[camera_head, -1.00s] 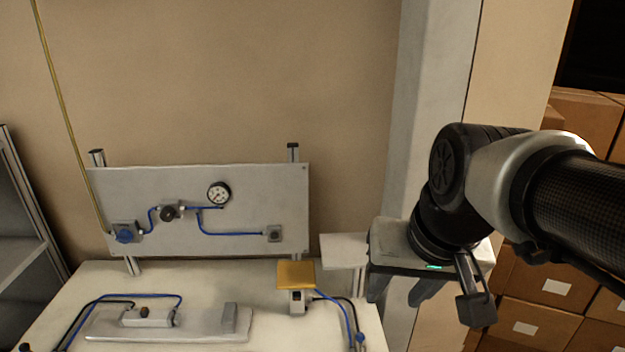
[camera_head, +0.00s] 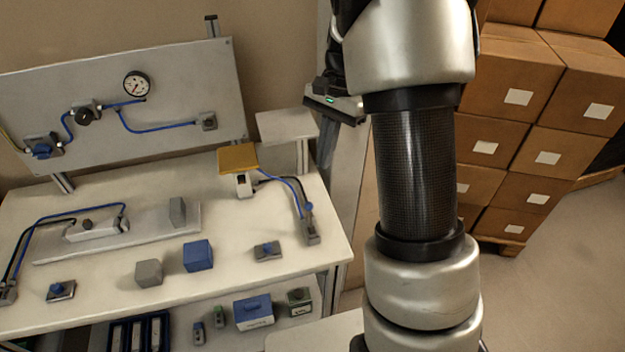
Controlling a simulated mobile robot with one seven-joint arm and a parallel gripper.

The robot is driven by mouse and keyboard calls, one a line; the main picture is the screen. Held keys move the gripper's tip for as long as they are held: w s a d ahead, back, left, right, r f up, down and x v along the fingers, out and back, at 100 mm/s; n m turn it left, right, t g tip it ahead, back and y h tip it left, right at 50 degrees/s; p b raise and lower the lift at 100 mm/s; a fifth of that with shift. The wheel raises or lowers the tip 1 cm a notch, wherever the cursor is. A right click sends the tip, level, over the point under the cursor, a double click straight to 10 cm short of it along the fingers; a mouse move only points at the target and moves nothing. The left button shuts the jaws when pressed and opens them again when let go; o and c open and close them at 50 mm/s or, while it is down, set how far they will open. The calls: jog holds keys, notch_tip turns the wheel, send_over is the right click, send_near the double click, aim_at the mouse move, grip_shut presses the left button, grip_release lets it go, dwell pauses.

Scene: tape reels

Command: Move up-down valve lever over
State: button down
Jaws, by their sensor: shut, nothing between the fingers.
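Several small valve fittings are in view, and I cannot tell for sure which one is the up-down valve lever. A valve block with a blue top (camera_head: 310,225) stands at the right end of the white table with hoses to it. My gripper (camera_head: 326,150) is shut and empty, beyond the table's back right corner, partly hidden by my arm. It touches no valve.
The upright panel (camera_head: 190,85) carries a gauge (camera_head: 136,84). A yellow pad (camera_head: 238,158), a blue cube (camera_head: 198,256) and a grey cube (camera_head: 149,273) are on the table (camera_head: 110,305). A lower shelf (camera_head: 280,325) holds small boxes. Stacked cartons (camera_head: 515,75) stand at right.

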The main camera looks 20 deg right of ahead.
jog(key=shift+f, duration=0.15)
jog(key=x, duration=1)
dwell(0.5)
jog(key=shift+s+t+b, duration=0.35)
jog(key=shift+t+b, duration=0.05)
jog(key=shift+b, duration=0.2)
jog(key=shift+s, duration=0.15)
jog(key=t+b, duration=0.4)
jog(key=b, duration=0.3)
send_near(310, 215)
jog(key=shift+f, duration=1.45)
jog(key=shift+s+d, duration=0.25)
jog(key=shift+d, duration=0.05)
